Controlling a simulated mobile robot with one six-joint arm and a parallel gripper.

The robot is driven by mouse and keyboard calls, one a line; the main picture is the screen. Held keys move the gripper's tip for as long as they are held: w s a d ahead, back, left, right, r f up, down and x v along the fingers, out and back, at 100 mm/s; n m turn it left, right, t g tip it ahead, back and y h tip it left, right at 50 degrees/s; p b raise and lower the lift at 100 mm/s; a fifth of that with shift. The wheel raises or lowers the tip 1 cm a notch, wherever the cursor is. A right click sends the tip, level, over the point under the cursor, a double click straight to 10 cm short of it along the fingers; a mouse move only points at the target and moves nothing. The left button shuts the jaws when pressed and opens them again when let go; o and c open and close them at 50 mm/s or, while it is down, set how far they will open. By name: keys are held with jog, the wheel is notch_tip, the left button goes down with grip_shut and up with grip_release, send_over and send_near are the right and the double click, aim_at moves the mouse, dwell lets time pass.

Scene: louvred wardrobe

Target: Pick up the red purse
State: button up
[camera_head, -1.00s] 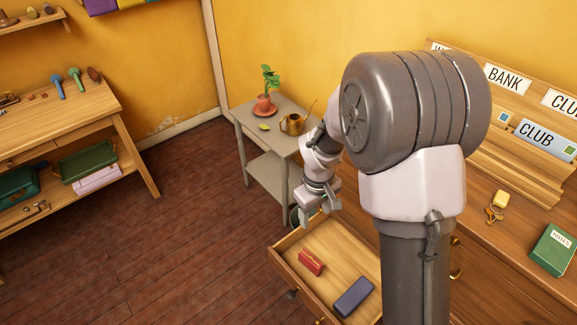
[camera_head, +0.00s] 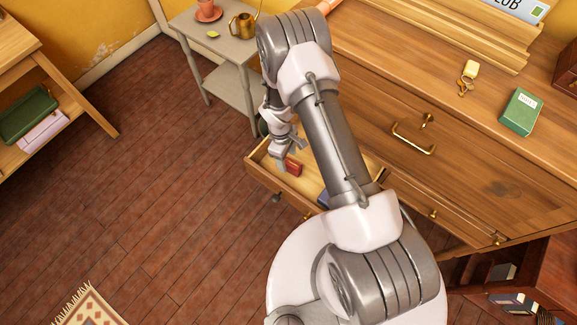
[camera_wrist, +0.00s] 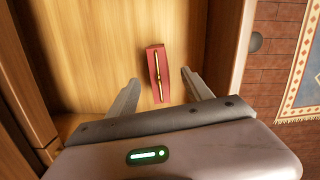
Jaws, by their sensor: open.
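The red purse (camera_head: 293,167) lies in the open drawer (camera_head: 262,175), partly hidden by my gripper in the head view. In the wrist view the red purse (camera_wrist: 158,74) shows a gold clasp line and lies on the bare wooden drawer floor. My gripper (camera_head: 283,160) hangs over the drawer. In the wrist view my gripper (camera_wrist: 162,92) is open, with one finger on each side of the purse's near end. I cannot tell how far above the purse the fingers are.
A dark blue item (camera_head: 323,200) lies in the drawer, mostly hidden by my arm. The drawer's side walls stand close around my gripper. A grey side table (camera_head: 222,62) with a brass watering can (camera_head: 243,26) stands behind. The wooden floor at left is clear.

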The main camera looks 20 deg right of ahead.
aim_at(288, 161)
jog(key=f, duration=0.3)
jog(key=shift+s+d+f+b, duration=0.1)
jog(key=shift+s+d+b, duration=0.1)
jog(key=shift+b, duration=0.15)
jog(key=shift+f+b, duration=0.25)
jog(key=shift+b, duration=0.1)
grip_shut()
